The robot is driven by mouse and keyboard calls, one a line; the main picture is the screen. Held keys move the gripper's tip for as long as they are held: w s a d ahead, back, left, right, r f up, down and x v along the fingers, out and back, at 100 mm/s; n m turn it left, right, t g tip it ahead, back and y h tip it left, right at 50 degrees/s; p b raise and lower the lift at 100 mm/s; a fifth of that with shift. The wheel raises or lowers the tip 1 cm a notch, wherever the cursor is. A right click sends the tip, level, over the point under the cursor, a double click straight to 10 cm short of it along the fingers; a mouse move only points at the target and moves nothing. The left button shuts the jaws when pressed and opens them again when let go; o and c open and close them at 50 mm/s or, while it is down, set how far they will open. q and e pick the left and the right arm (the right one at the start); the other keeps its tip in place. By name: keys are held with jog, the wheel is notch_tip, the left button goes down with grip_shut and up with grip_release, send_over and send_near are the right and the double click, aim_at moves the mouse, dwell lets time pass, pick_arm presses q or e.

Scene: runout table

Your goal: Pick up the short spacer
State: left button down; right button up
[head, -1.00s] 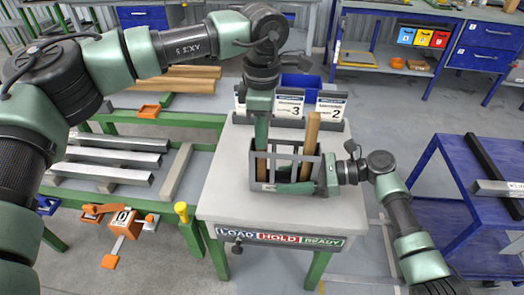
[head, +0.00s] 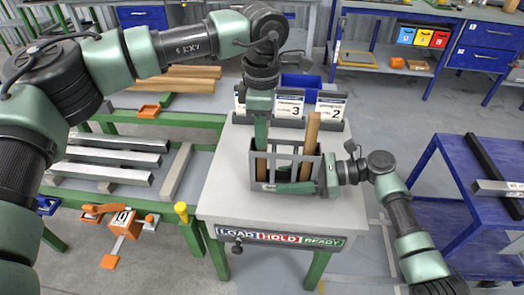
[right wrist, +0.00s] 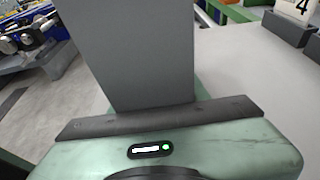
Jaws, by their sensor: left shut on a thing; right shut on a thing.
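A grey slotted crate (head: 285,187) stands on the table near its right edge. A tall wooden spacer (head: 312,133) stands upright in its right part and rises well above the rim. A shorter brown piece (head: 252,166), which looks like the short spacer, shows at the crate's left end, largely hidden. My left gripper (head: 261,148) points straight down into the crate's left part, shut on this piece; its fingertips are mostly hidden. My right gripper (head: 325,175) is at the crate's right side, shut on its wall. In the right wrist view, a grey panel (right wrist: 130,50) rises from the jaws.
Number cards 3 (head: 289,107) and 2 (head: 329,110) stand in holders behind the crate. The grey table top (head: 225,185) is bare left of the crate. A blue cart (head: 440,185) stands to the right, and metal bars (head: 110,160) lie on a green rack to the left.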

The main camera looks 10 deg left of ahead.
dwell(0.7)
pick_arm(q)
notch_tip(320, 180, up, 18)
pick_arm(e)
jog(key=o, duration=1.1)
jog(key=shift+c, duration=0.2)
jog(key=shift+d, duration=0.1)
